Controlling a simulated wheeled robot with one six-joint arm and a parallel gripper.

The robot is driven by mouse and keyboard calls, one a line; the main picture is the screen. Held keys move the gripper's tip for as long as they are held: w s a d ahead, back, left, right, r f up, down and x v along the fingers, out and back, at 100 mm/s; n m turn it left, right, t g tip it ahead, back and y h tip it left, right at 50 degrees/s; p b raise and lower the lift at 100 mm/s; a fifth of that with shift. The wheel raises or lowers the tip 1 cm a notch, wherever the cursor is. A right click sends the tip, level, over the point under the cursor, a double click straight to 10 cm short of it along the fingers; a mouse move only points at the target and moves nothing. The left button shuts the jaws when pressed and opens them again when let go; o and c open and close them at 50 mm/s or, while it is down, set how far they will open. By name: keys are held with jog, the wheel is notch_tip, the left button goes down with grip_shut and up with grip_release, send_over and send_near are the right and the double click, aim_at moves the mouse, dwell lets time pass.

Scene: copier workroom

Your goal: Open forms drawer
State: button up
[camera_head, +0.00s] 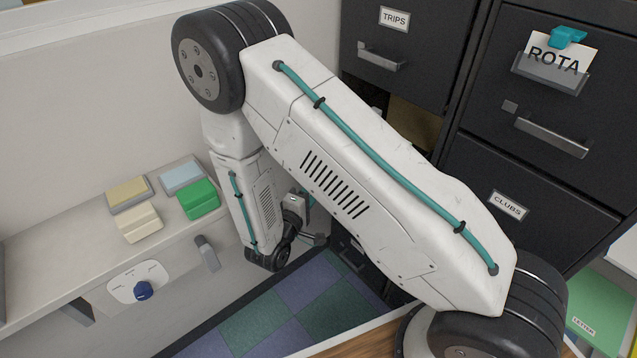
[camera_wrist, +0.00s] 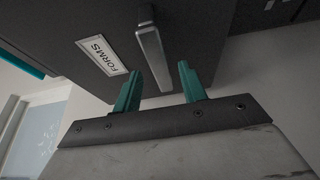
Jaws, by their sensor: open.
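The forms drawer (camera_wrist: 205,25) shows in the wrist view as a dark front with a white FORMS label (camera_wrist: 102,56). Its grey bar handle (camera_wrist: 152,50) runs down the picture beside the label. My gripper (camera_wrist: 159,72) is open, its two teal fingers on either side of the handle's lower end in the picture. Nothing is held. Whether the fingers touch the handle, I cannot tell. In the head view my arm hides the FORMS label and its handle, and my fingers are not clearly seen.
Dark cabinets carry a TRIPS drawer (camera_head: 375,71), a CLUBS drawer (camera_head: 477,200) and a drawer with a ROTA card (camera_head: 557,62). A pale counter (camera_head: 60,243) at left holds several coloured pads and a blue knob below. Checkered carpet (camera_head: 290,305) lies between.

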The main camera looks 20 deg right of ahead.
jog(key=shift+x, duration=1.75)
jog(key=shift+c, duration=0.3)
